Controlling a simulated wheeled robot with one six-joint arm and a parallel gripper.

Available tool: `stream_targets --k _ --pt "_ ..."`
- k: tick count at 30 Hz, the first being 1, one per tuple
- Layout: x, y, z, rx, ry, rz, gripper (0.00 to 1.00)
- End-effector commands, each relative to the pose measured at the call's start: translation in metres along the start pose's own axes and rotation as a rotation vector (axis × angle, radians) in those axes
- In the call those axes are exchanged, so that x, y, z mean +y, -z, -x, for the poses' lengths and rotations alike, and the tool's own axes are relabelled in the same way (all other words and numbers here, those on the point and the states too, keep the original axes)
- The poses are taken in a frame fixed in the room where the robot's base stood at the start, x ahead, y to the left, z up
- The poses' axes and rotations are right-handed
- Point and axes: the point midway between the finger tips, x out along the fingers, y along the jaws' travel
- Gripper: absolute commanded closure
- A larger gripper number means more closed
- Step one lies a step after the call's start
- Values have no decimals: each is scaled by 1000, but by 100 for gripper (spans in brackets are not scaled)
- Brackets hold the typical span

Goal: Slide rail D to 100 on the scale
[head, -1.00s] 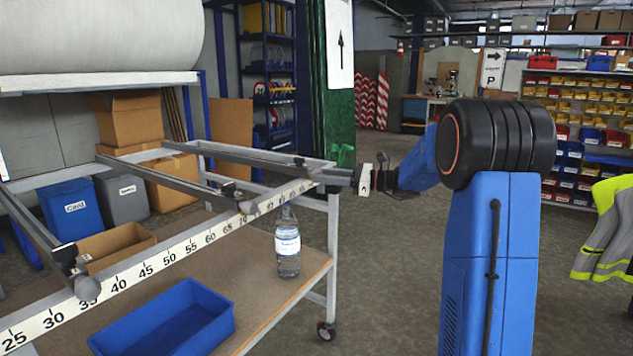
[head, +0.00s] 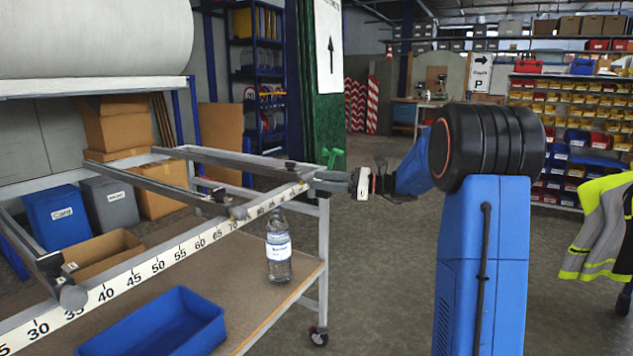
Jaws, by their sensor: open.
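A grey metal frame carries a white number scale (head: 155,266) along its front edge, with readable numbers from about 30 up to about 90. One rail (head: 22,240) ends in a dark round knob (head: 73,296) near 35. A second rail (head: 150,184) meets the scale just past 70. A third bar (head: 230,161) crosses at the far end, with a dark piece (head: 332,182) sticking out at the corner. No letter is readable on any rail, and 100 is not readable. My gripper (head: 371,180) is open, small in view, just right of that dark piece; contact cannot be told.
A blue tray (head: 165,325) and a water bottle (head: 279,250) stand on the cart's lower shelf (head: 255,305). Boxes and bins stand behind the frame. A hi-vis jacket (head: 600,230) hangs at the right edge. The grey floor right of the cart is clear.

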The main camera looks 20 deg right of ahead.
Motion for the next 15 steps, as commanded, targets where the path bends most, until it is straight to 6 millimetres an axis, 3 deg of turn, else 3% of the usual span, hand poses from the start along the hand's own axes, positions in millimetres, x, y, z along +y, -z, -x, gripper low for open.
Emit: stream_targets --k 15 --pt "-1 0 104 0 4 -1 54"
